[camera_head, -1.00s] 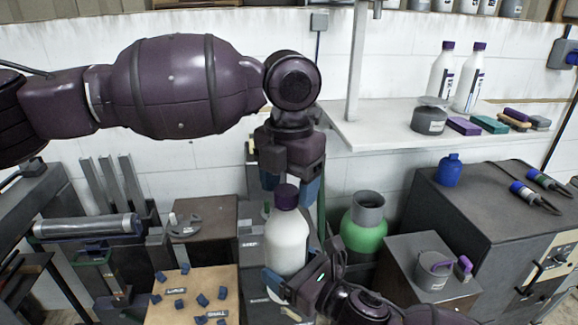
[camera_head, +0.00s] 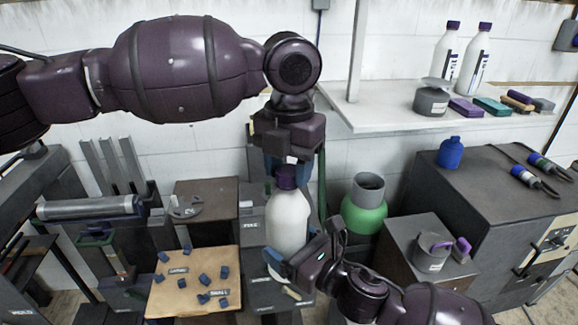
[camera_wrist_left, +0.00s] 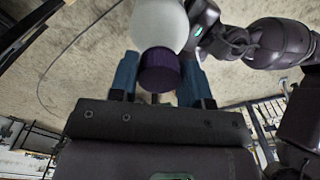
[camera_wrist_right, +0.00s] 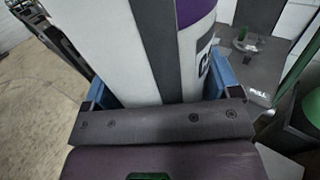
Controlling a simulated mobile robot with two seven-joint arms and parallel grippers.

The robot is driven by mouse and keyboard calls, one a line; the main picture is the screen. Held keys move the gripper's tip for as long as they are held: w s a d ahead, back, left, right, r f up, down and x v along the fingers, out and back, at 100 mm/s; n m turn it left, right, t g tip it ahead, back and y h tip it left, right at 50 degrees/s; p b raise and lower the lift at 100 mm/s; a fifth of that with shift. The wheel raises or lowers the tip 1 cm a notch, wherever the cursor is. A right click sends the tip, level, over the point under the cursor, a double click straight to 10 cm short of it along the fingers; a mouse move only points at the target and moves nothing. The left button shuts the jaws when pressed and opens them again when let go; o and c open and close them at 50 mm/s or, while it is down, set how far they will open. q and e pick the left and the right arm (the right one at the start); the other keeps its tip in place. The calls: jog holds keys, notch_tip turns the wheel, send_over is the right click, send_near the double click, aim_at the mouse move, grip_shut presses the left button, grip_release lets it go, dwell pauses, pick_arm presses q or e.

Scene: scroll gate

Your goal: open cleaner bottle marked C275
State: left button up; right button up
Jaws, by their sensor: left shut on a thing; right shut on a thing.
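The cleaner bottle (camera_head: 288,222) is white with a dark purple cap (camera_head: 287,177) and stands upright in the middle of the head view. My left gripper (camera_head: 287,168) comes from above and is shut on the cap, which also shows between its fingers in the left wrist view (camera_wrist_left: 160,72). My right gripper (camera_head: 285,262) is shut around the lower body of the bottle. In the right wrist view the bottle (camera_wrist_right: 175,50) fills the space between the fingers. Its label shows a "C"; the rest of the marking is cut off.
A wooden board (camera_head: 170,295) with small blue pieces lies at left. Two white purple-capped bottles (camera_head: 473,60) stand on the shelf (camera_head: 385,112).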

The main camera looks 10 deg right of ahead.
pick_arm(q)
jog(key=n, duration=0.7)
jog(key=shift+d, duration=0.1)
jog(key=n, duration=0.5)
jog(key=shift+n, duration=0.3)
pick_arm(e)
jog(key=shift+a, duration=0.1)
pick_arm(q)
jog(key=n, duration=0.7)
jog(key=shift+a+r, duration=0.1)
jog(key=shift+a, duration=0.15)
jog(key=n, duration=0.5)
jog(key=shift+a+n, duration=0.1)
jog(key=shift+n, duration=0.2)
pick_arm(e)
jog(key=shift+s, duration=0.1)
pick_arm(q)
jog(key=n, duration=0.4)
jog(key=shift+a, duration=0.1)
jog(key=n, duration=0.8)
jog(key=shift+s+n, duration=0.1)
jog(key=shift+n, duration=0.2)
jog(key=n, duration=0.4)
jog(key=shift+s, duration=0.1)
